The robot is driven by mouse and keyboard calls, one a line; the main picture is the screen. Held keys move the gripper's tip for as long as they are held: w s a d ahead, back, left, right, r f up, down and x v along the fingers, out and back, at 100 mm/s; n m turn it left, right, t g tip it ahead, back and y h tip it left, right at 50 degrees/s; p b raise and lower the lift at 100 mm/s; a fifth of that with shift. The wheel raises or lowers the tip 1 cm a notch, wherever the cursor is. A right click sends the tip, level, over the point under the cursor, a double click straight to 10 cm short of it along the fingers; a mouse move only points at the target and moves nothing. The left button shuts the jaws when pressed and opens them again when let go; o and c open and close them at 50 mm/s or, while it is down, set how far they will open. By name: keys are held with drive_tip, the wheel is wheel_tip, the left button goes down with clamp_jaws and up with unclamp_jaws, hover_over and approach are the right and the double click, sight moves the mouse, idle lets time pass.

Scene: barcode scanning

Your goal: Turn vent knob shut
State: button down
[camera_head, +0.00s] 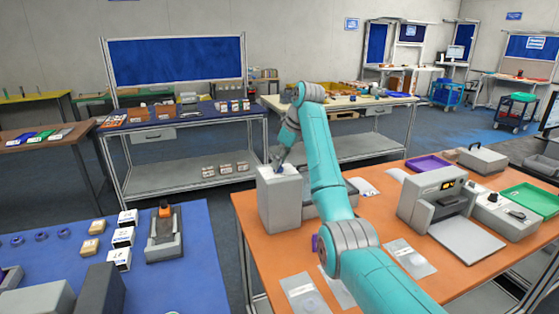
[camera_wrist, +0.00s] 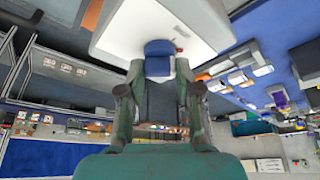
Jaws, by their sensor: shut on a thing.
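The vent knob (camera_wrist: 158,47) is dark blue and sits on the face of a pale grey box in the wrist view. My gripper (camera_wrist: 158,68) has one finger on each side of the knob and is shut on it. A small red mark shows on the box face beside the knob. In the head view the grey box (camera_head: 279,207) stands upright at the left side of the orange table. My gripper (camera_head: 278,165) is at the top of this box there, and the knob cannot be made out. How far the knob is turned is unclear.
The orange table (camera_head: 382,192) also holds a grey machine (camera_head: 440,200), a purple tray (camera_head: 428,163), a green tray (camera_head: 530,199) and clear bags (camera_head: 410,257). A blue-topped table (camera_head: 190,280) with white boxes and a scanner stand (camera_head: 164,235) is to the left.

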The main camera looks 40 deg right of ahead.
idle(0.3)
drive_tip(key=c, duration=0.8)
unclamp_jaws()
